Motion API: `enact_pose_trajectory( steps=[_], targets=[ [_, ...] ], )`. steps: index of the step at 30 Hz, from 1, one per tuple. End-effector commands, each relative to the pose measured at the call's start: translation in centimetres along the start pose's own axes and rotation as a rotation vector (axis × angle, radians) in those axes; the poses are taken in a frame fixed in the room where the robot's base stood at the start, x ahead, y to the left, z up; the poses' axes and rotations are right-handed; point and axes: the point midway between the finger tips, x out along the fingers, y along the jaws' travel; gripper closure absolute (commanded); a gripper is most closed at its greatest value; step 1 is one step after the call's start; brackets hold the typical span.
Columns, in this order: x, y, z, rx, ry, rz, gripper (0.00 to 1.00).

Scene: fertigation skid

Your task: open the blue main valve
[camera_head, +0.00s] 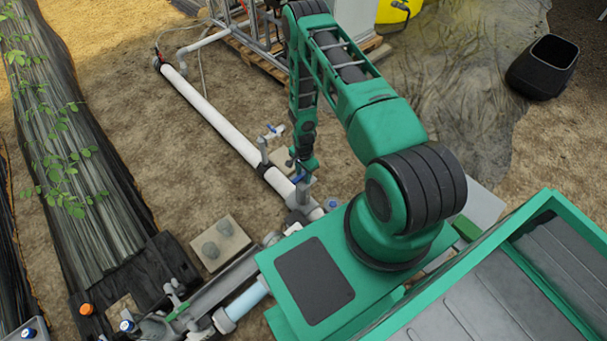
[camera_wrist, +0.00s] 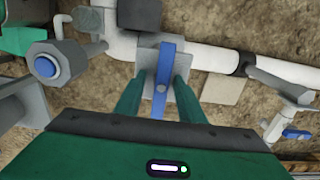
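The blue main valve handle (camera_wrist: 164,66) is a flat blue lever with a round pivot, on a grey valve body in the white pipe line. It lies across the pipe in the wrist view. In the head view a bit of the blue handle (camera_head: 298,180) shows below my gripper (camera_head: 306,166). In the wrist view my gripper (camera_wrist: 160,76) has its two green fingers on either side of the lever. Gaps show between the lever and both fingers, so it is open around the handle and not clamped. The lever's near end runs down toward the palm edge.
A smaller blue-handled tap (camera_head: 272,132) stands on the white pipe (camera_head: 215,115); its blue lever (camera_wrist: 295,134) is at the right in the wrist view. A blue-centred grey fitting (camera_wrist: 48,66) is at the left. A black bin (camera_head: 543,68) stands far right.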

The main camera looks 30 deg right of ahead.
Motion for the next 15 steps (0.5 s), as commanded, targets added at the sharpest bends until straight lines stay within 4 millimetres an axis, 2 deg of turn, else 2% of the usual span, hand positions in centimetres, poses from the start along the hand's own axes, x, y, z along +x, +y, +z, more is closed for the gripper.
enact_pose_trajectory(
  steps=[5,6,15],
  targets=[
    [0.66,-0.25,0.01,0.0,0.0,-0.004,0.86],
    [0.71,-0.29,0.01,0.0,0.0,-0.003,0.59],
    [1.28,-0.51,-0.01,0.0,-0.001,0.002,0.59]
  ],
)
